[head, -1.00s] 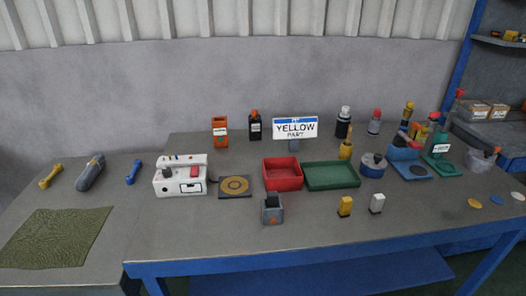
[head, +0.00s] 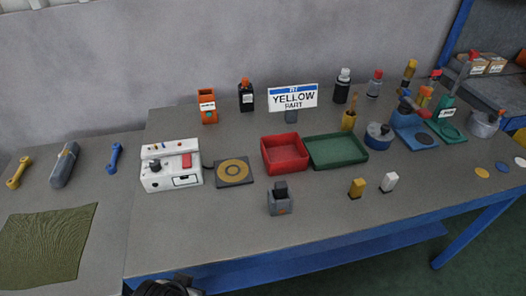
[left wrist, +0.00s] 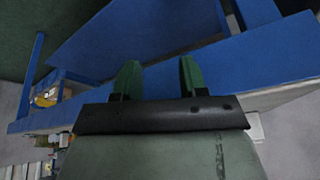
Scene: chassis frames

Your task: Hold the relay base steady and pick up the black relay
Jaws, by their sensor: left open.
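The relay base (head: 281,206) is a small grey block with an orange mark on its front. It stands on the bench in front of the red tray. The black relay (head: 281,189) sits upright in its top. My left gripper (left wrist: 158,78) shows in the left wrist view with two green fingers apart and nothing between them. Blue bench framework lies beyond the fingers there. A dark part of my own arm (head: 165,287) shows at the bottom edge of the head view, well short of the relay base. My right gripper is not in view.
A red tray (head: 284,168) and a green tray (head: 338,165) stand behind the relay base. A yellow block (head: 357,187) and a white block (head: 389,181) stand to its right. A white control box (head: 171,178) is at left. The bench around the relay base is clear.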

